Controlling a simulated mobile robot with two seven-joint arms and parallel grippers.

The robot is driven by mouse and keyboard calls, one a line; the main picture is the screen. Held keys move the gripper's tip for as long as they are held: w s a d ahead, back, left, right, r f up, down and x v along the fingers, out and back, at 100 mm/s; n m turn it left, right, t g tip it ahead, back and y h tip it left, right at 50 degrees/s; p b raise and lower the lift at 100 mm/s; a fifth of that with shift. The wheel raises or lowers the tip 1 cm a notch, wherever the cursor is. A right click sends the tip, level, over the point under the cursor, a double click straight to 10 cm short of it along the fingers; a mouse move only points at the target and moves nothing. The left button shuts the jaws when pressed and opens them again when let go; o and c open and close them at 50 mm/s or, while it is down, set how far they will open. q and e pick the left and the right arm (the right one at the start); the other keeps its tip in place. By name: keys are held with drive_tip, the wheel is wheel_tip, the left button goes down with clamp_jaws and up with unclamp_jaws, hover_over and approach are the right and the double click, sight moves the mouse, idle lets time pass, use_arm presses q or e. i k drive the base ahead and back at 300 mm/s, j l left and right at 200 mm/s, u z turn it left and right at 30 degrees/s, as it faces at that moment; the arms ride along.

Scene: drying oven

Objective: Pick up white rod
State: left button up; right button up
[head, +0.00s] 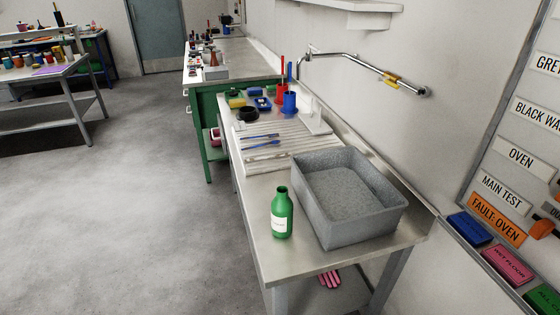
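Several thin rods lie on the ribbed white draining mat (290,133) on the steel bench. Two have blue on them, one of them a blue rod (260,136) at the back. A pale, whitish rod (266,156) lies nearest the front of the mat, left of the grey basin. The rods are small in the picture, so their exact shape and ends are hard to tell. Neither of my grippers shows in the head view.
A grey basin (374,228) and a green bottle (281,214) stand at the bench's front. Red (281,97) and blue (290,103) cups stand behind the mat. A wall pipe (345,64) reaches over the bench. The floor (130,210) to the left is clear.

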sight(288, 154)
drive_tip(key=z, duration=1.3)
drive_tip(key=i+j+z, duration=0.15)
drive_tip(key=j, duration=0.75)
drive_tip(key=j+z, duration=0.15)
drive_tip(key=j, duration=0.75)
drive_tip(key=i, duration=0.05)
